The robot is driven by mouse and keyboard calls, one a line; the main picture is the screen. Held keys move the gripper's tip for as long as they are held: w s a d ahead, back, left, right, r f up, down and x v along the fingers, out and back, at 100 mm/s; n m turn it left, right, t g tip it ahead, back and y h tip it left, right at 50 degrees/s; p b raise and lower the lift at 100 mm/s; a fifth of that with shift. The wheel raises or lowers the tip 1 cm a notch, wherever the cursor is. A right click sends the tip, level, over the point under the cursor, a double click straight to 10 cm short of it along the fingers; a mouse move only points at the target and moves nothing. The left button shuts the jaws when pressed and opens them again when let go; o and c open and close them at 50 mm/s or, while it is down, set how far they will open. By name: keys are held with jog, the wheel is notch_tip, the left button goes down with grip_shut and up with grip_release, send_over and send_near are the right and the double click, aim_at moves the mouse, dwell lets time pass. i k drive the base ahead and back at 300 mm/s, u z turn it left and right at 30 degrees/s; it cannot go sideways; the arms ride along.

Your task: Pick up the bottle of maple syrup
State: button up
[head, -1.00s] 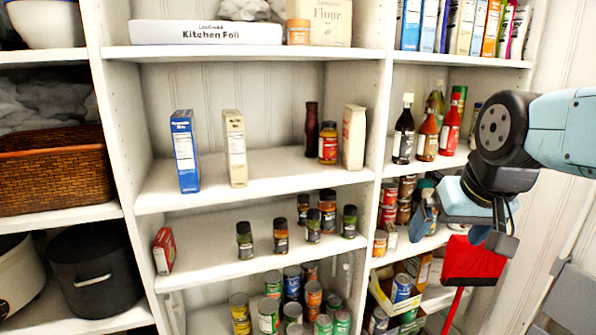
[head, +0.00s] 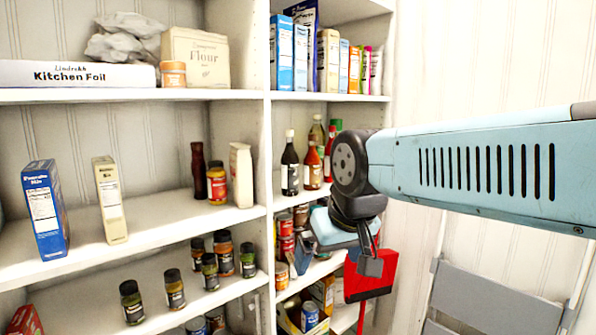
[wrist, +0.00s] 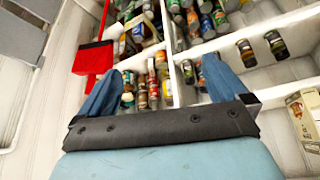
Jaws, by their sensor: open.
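No label that I can read says maple syrup. A slim dark brown bottle (head: 198,170) stands upright on the middle shelf, beside a jar with a yellow lid (head: 216,183). A dark bottle with a white cap (head: 290,165) stands upright on the right-hand shelf, next to red sauce bottles (head: 313,165). My gripper (head: 335,262) is in front of the right-hand shelves, lower than these bottles and apart from them. In the wrist view my gripper (wrist: 162,68) has its two blue fingers spread, with nothing between them. My arm hides part of the right-hand shelf.
A blue box (head: 45,210), a cream box (head: 110,200) and a white carton (head: 241,175) share the middle shelf. Spice jars (head: 174,289) stand below. A red dustpan (head: 370,278) is close behind my gripper. A grey folding step (head: 490,300) leans at the right.

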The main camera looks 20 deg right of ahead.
aim_at(312, 162)
jog(key=u, duration=1.1)
jog(key=k, duration=1.25)
jog(key=z, duration=1.1)
jog(key=i, duration=1)
jog(key=u, duration=0.05)
